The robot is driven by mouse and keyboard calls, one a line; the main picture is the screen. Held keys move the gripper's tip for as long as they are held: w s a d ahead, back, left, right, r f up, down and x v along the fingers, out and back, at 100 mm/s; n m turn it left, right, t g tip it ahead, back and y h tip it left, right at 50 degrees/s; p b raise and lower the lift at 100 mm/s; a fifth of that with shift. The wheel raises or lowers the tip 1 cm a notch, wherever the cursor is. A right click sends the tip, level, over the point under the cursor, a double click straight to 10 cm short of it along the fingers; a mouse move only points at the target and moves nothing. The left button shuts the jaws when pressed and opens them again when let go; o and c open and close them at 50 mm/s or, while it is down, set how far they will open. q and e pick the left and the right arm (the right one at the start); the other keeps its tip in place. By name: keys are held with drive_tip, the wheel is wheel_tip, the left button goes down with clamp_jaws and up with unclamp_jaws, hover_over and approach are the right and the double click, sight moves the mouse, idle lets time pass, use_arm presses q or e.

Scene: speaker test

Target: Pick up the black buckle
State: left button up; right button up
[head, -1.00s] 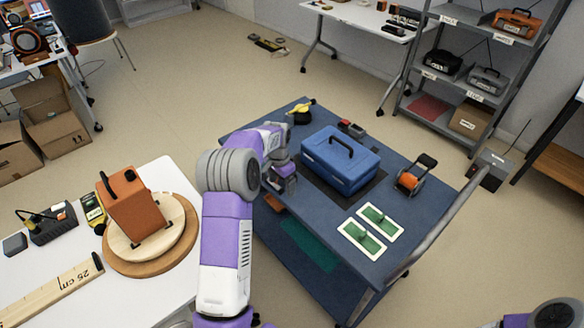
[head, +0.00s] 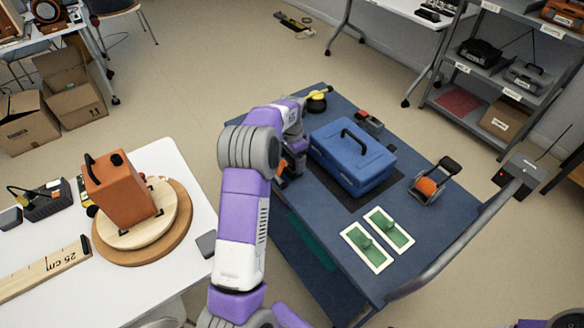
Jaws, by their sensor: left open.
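I cannot make out a black buckle for certain. A blue toolbox (head: 350,162) with a black handle (head: 354,141) stands on the blue cart top (head: 432,216). My left gripper (head: 291,170) is open at the left side of the toolbox, over the cart's left edge. Its fingers are mostly hidden by my own arm, and I cannot tell whether it touches anything. Something orange (head: 282,181) shows beside it. My right gripper is out of view.
Two green-and-white panels (head: 378,240), an orange reel on a black stand (head: 428,186) and a yellow-and-black tool (head: 317,99) are on the cart. A white table (head: 180,262) at left holds an orange box (head: 120,192) on a round wooden board. A metal rail borders the cart's right.

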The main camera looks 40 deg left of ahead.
use_arm(q)
drive_tip(key=shift+f, duration=0.3)
drive_tip(key=shift+r, duration=0.1)
drive_tip(key=c, duration=1)
drive_tip(key=shift+r, duration=0.1)
